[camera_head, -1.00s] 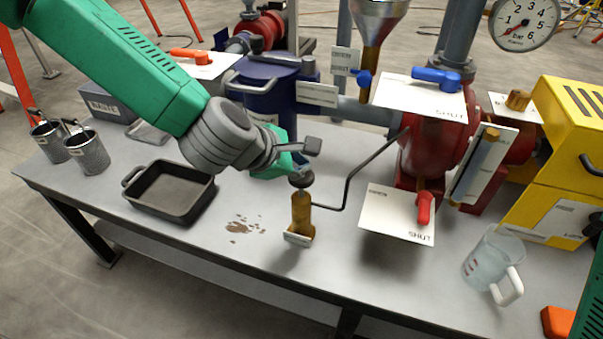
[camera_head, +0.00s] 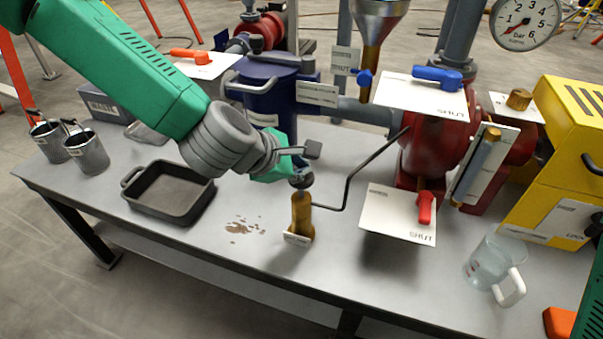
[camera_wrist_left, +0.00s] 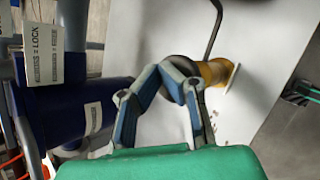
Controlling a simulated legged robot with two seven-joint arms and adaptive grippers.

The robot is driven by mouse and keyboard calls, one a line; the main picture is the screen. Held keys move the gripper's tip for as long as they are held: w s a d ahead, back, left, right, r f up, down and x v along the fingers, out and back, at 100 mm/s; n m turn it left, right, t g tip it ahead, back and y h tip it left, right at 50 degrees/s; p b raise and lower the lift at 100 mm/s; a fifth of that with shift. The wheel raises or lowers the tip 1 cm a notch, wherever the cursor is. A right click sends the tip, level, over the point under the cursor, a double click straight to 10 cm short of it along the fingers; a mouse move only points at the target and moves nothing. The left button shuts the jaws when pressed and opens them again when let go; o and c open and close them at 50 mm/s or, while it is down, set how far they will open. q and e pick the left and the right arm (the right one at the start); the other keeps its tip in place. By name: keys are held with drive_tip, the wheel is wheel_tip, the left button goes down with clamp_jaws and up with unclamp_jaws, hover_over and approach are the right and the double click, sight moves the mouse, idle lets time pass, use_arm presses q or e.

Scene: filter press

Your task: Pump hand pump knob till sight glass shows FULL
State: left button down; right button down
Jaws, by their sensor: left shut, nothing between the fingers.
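The hand pump (camera_head: 302,218) is a brass cylinder standing near the table's front edge, with a dark round knob (camera_head: 301,181) on top. A bent black pipe runs from it to the red housing. My left gripper (camera_head: 312,150) is shut and empty, just above the knob. In the left wrist view, the closed fingers (camera_wrist_left: 181,82) overlap the dark knob (camera_wrist_left: 178,66), and the brass body (camera_wrist_left: 216,72) lies behind; contact is unclear. The sight glass (camera_head: 478,165) is a tilted tube on a white plate at the red housing; its marks are too small to read. My right gripper is out of view.
A black tray (camera_head: 168,192) and brown spots lie left of the pump. A white plate (camera_head: 398,214) with a red lever, a clear jug (camera_head: 494,266) and a yellow machine (camera_head: 560,150) stand to the right. The blue vessel (camera_head: 268,90) is behind my gripper.

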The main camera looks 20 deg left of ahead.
use_arm(q)
drive_tip(key=shift+f+b, duration=1.2)
drive_tip(key=shift+f, duration=0.5)
idle(1.0)
drive_tip(key=shift+r, duration=0.1)
drive_tip(key=shift+r+p, duration=2.3)
drive_tip(key=shift+r, duration=0.05)
wheel_tip(320, 180, up, 5)
drive_tip(key=p, duration=0.4)
drive_tip(key=shift+p, duration=0.35)
drive_tip(key=shift+f, duration=0.1)
idle(0.4)
